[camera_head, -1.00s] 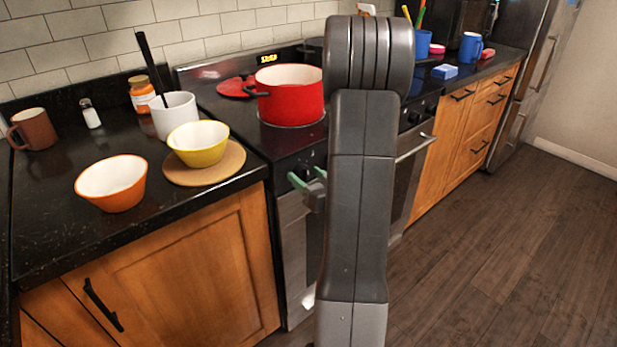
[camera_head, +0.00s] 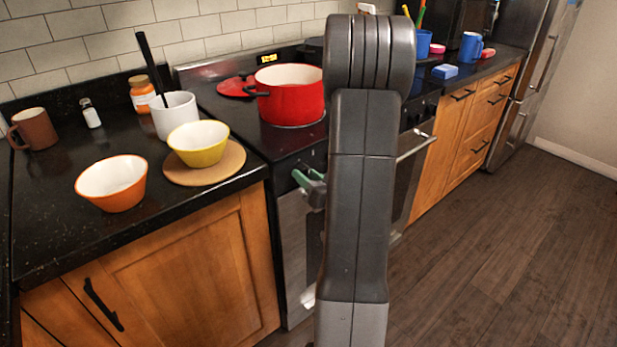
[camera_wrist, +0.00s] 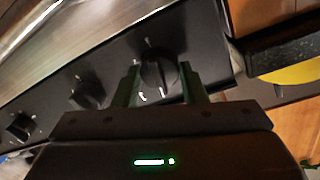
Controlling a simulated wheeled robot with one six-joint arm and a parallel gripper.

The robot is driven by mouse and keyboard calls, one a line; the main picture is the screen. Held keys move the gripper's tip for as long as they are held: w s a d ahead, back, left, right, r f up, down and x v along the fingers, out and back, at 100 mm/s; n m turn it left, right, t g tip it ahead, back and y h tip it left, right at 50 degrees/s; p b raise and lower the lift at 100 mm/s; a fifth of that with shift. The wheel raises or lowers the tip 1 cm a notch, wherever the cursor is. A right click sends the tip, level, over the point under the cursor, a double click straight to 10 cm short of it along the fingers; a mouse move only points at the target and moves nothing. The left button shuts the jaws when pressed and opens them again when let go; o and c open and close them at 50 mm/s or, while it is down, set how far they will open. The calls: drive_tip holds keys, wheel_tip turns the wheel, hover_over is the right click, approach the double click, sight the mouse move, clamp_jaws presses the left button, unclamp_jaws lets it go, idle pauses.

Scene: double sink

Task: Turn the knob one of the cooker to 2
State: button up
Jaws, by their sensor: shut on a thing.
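The cooker (camera_head: 283,225) has a black front panel, and its end knob beside the wooden cabinet (camera_wrist: 158,72) is black and round with white marks around it. My gripper (camera_head: 308,180) has green fingers and is at this end of the panel. In the wrist view, my gripper (camera_wrist: 160,80) has one finger on each side of the knob and is shut on it. I cannot read the knob's setting. In the head view my arm and the fingers hide most of the knob.
A second knob (camera_wrist: 88,92) and a third knob (camera_wrist: 20,127) sit farther along the panel. A red pot (camera_head: 290,97) stands on the cooktop. A yellow bowl (camera_head: 199,150) and an orange bowl (camera_head: 112,186) stand on the counter at left. The floor at right is clear.

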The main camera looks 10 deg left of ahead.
drive_tip(key=m+p, duration=0.1)
drive_tip(key=m, duration=0.4)
drive_tip(key=shift+r+g, duration=0.1)
drive_tip(key=shift+g, duration=0.2)
drive_tip(key=m+p, duration=0.2)
drive_tip(key=m, duration=0.3)
drive_tip(key=shift+w+m+p, duration=0.1)
drive_tip(key=shift+m+p, duration=0.2)
drive_tip(key=shift+p, duration=0.1)
drive_tip(key=m+p, duration=0.3)
drive_tip(key=m, duration=0.2)
drive_tip(key=shift+d+g, duration=0.1)
drive_tip(key=shift+g, duration=0.3)
drive_tip(key=m+p, duration=0.3)
drive_tip(key=m, duration=0.2)
drive_tip(key=shift+y, duration=0.4)
drive_tip(key=o, duration=1)
drive_tip(key=shift+d, duration=0.1)
